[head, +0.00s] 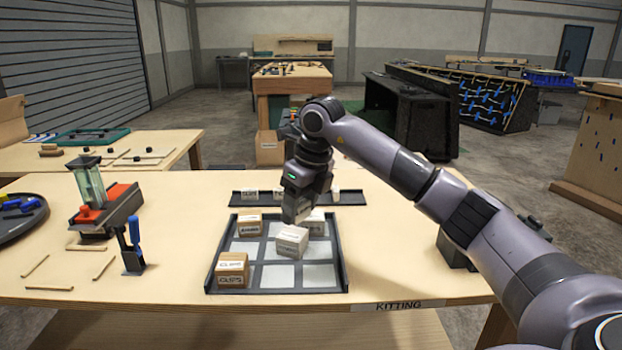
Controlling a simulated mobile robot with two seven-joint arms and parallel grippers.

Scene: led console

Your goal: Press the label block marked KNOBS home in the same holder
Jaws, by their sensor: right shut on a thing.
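My right gripper (297,218) reaches down over the dark-framed holder (347,268), which has a grid of pale square cells. It is shut on a pale label block (292,241), which sits slightly turned just under the fingers near the middle of the grid. I cannot tell whether this block touches the holder floor, and its lettering is too small to read. Other label blocks stand in the holder: one at front left (232,270), one at back left (248,223) and one at back right (316,222), partly behind the gripper. My left gripper is out of view.
A narrow dark rack (352,198) behind the holder carries more small blocks, partly hidden by my right arm. A red and black device (108,212), a blue-handled clamp (133,250) and thin sticks lie to the left. A round tray (20,218) stands at far left.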

